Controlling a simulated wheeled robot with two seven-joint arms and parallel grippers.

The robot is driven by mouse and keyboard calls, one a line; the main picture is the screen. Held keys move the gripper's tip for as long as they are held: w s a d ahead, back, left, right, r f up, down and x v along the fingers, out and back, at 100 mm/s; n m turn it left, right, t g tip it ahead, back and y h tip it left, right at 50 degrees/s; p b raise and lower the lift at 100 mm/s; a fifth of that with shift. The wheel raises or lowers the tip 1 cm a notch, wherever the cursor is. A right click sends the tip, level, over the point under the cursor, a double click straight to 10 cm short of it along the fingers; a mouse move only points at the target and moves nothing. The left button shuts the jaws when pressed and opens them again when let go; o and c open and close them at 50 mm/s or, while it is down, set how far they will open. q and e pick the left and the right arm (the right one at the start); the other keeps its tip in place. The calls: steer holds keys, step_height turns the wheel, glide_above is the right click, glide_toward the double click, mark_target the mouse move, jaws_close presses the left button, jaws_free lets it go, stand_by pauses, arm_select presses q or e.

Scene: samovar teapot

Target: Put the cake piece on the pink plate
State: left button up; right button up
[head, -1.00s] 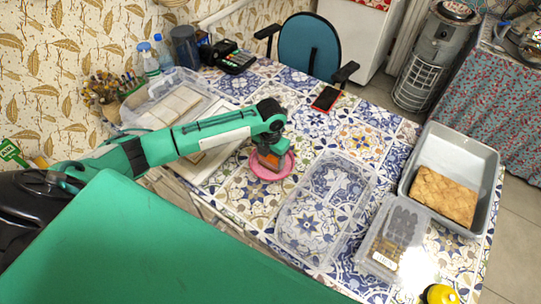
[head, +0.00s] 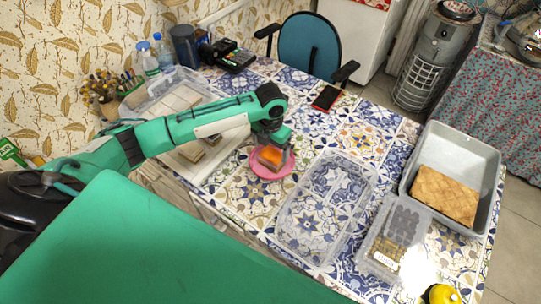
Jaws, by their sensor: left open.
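The pink plate (head: 258,172) lies on the patterned tablecloth near the middle of the view. A small cake piece (head: 269,157), orange-brown on top, is on the plate, partly covered by my gripper. My left gripper (head: 274,153) points down over the plate, right at the cake piece, with its jaws open. I cannot tell whether a finger touches the cake. My right gripper is not in view.
A white board with brown pieces (head: 192,151) lies left of the plate. An empty clear container (head: 325,208) stands to the right, beside a filled clear box (head: 393,237) and a grey tray (head: 413,150) holding a large brown slab (head: 445,195). A phone (head: 326,97) lies behind.

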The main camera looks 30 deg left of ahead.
mark_target(270, 156)
arm_select(q)
step_height(270, 156, up, 8)
steer(key=b, duration=0.1)
steer(key=shift+f, duration=0.15)
stand_by(0.5)
